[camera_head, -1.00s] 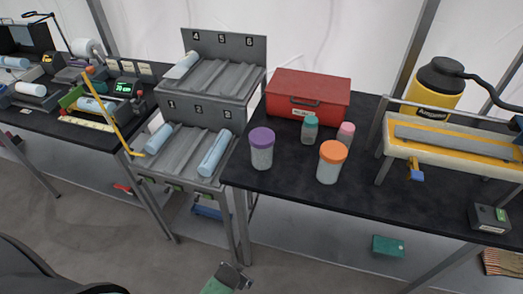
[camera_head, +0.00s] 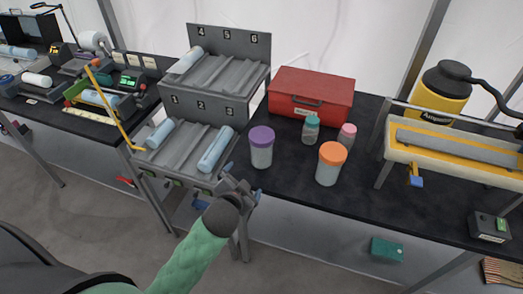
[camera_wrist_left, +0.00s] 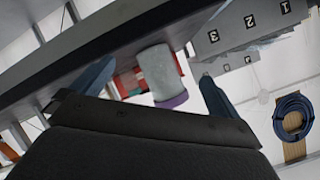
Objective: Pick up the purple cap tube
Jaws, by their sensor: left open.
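The purple cap tube (camera_head: 261,147) is a pale, wide tube with a purple lid. It stands upright near the left front corner of the black table. My left gripper (camera_head: 243,181) is open and empty, just in front of the table edge and below the tube in the head view. In the left wrist view, which looks upside down, the purple cap tube (camera_wrist_left: 159,73) shows between the two spread fingers, beyond their tips and untouched. My right gripper is not in view.
An orange-lidded tube (camera_head: 331,163) stands right of the purple one. Two small bottles, teal-capped (camera_head: 310,130) and pink-capped (camera_head: 346,137), and a red toolbox (camera_head: 311,93) are behind. A grey numbered rack (camera_head: 190,150) with blue tubes stands close on the left.

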